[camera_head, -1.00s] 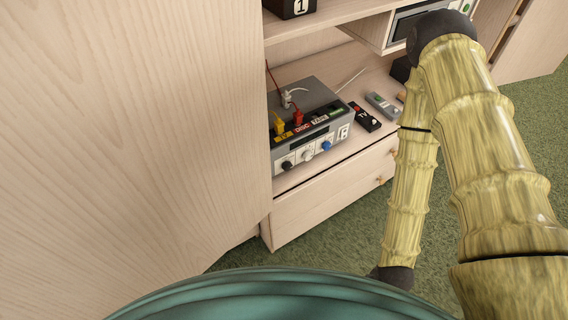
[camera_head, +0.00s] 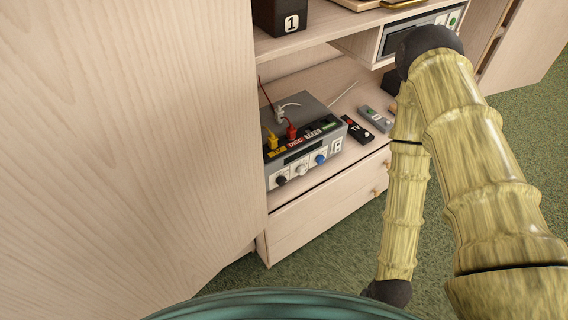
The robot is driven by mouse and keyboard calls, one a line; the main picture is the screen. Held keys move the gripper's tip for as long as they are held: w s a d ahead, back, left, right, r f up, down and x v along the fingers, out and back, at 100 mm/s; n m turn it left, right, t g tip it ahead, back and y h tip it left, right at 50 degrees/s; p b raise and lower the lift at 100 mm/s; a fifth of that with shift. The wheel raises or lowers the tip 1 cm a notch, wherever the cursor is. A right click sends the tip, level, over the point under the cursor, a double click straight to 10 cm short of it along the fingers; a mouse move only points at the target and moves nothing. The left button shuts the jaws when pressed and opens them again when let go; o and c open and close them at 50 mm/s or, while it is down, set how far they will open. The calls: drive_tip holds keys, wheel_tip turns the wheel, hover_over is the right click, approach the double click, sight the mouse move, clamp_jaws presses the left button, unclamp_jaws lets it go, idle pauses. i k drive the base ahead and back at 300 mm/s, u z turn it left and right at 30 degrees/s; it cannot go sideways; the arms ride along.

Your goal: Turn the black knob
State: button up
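The black knob (camera_head: 282,180) is the leftmost of three knobs on the front of a grey box (camera_head: 305,150). A white knob (camera_head: 301,169) and a blue knob (camera_head: 320,159) sit to its right. The box stands on a low wooden shelf, with yellow, red and white plugs on its top. My arm comes down on the right side of the view, well apart from the box. My gripper is not in view; the arm's lower end passes out of sight near the bottom edge.
A large wooden panel (camera_head: 120,140) fills the left, close to the box. Remotes (camera_head: 361,130) lie right of the box. An upper shelf with a black box marked 1 (camera_head: 281,15) is above. Green carpet (camera_head: 335,235) is open in front of the drawers (camera_head: 325,205).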

sight(282, 180)
drive_tip(key=z, duration=0.1)
drive_tip(key=k, duration=0.95)
drive_tip(key=u, duration=0.65)
